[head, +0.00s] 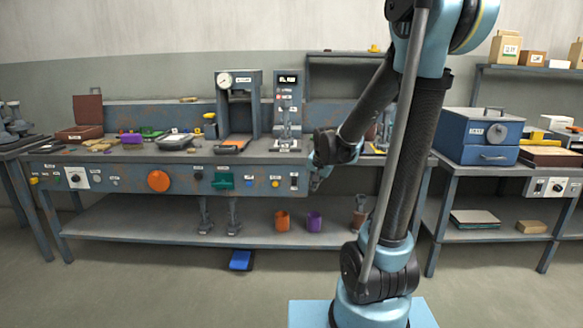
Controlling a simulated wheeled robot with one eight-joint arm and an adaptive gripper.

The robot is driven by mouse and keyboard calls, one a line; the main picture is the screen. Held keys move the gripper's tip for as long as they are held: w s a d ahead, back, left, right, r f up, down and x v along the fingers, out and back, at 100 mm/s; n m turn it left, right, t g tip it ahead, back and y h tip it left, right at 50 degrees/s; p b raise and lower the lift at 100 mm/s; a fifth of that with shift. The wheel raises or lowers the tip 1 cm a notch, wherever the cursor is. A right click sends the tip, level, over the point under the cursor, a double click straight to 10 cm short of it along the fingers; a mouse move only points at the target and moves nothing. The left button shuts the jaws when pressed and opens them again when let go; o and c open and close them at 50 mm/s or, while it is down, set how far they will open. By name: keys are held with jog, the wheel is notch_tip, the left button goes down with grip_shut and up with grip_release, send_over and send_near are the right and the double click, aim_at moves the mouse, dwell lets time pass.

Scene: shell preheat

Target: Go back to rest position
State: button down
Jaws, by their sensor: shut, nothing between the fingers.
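My gripper (318,180) shows in the head view at the end of my arm. It hangs in front of the right part of the long grey workbench (255,161), near the bench's front edge. It points downward and is small in the picture. Its fingers are together with nothing held. My arm rises on the right of the view and bends back down to the gripper. I cannot tell whether the gripper touches the bench edge.
A blue box oven (490,135) stands on the right table. A gauge press (238,105) and a display unit (288,105) stand on the workbench. Orange (282,220) and purple (314,220) cups sit on the lower shelf. A blue pedal (241,260) lies on the floor. The front floor is clear.

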jog(key=s+d+f+n+g, duration=0.1)
jog(key=s+d+n, duration=0.1)
jog(key=s, duration=0.8)
jog(key=s+d+f+n+g, duration=0.1)
jog(key=s+d, duration=0.3)
jog(key=s, duration=0.6)
jog(key=s+d+f+n+g+h, duration=0.1)
jog(key=s+d+f+n+g, duration=0.1)
jog(key=s, duration=0.8)
jog(key=shift+s+d+n, duration=0.15)
jog(key=shift+d+n, duration=0.35)
jog(key=shift+d, duration=0.45)
jog(key=shift+w+f, duration=0.2)
jog(key=shift+w, duration=0.2)
